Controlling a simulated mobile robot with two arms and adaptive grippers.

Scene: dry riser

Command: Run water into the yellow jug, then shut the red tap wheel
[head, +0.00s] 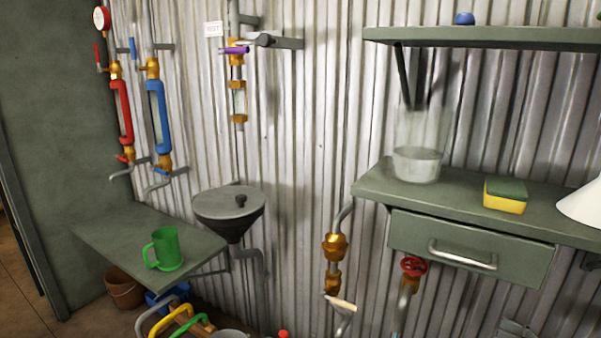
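The red tap wheel (413,266) sits on a brass valve on a pipe under the right counter, just below the drawer's left end. I cannot tell whether it is open or shut. No whole yellow jug shows. A yellow curved handle (181,317) shows low at the left among other coloured handles, and what it belongs to is unclear. A green jug (165,249) stands upright on the left shelf (110,228). Neither of my grippers is in view.
A clear container (417,163) and a yellow-green sponge (505,195) stand on the right counter (380,182). A drawer (472,247) with a bar handle is below. A covered funnel (228,206), brass valve (334,246), red gauge pipe (122,112) and blue one (157,112) line the wall.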

